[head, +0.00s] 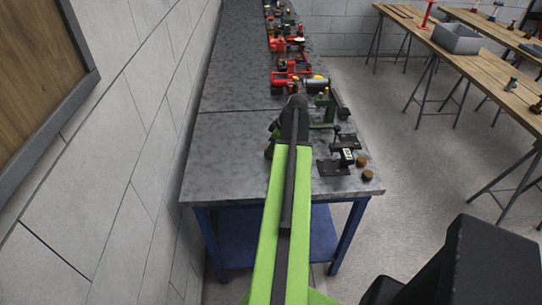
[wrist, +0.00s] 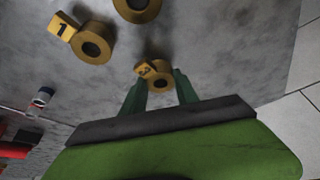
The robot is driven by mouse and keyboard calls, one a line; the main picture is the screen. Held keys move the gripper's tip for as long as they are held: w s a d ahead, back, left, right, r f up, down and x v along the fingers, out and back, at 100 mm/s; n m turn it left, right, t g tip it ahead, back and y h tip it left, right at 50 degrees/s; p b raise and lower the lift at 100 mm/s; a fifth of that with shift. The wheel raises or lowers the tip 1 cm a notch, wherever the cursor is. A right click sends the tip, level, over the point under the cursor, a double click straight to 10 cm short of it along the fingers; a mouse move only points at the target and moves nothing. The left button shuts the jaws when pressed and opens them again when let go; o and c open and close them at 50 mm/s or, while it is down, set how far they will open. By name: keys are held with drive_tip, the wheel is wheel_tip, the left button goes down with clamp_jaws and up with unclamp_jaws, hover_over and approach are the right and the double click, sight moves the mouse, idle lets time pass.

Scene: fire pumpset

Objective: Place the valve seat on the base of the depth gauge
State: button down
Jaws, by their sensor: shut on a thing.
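In the wrist view, a brass-coloured ring with a yellow number tag (wrist: 165,70), which looks like the valve seat, sits between the two green fingertips of my gripper (wrist: 160,80). The gripper is shut on it. Whether the ring touches the bench or hangs above it is hard to tell. In the head view my arm hides most of the gripper and the ring. A black device on a dark flat base (head: 333,168) stands near the bench's front right; it may be the depth gauge, but I cannot be sure.
The grey bench (head: 225,150) is clear at its left. A brass ring tagged 1 (wrist: 92,46) and another brass ring (wrist: 137,9) lie near my gripper. A green-based device (head: 325,110) and red parts (head: 287,78) stand farther back. A wall borders the left.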

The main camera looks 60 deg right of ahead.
drive_tip(key=shift+f, duration=0.45)
drive_tip(key=c, duration=1.4)
unclamp_jaws()
drive_tip(key=o, duration=0.5)
drive_tip(key=shift+c, duration=0.2)
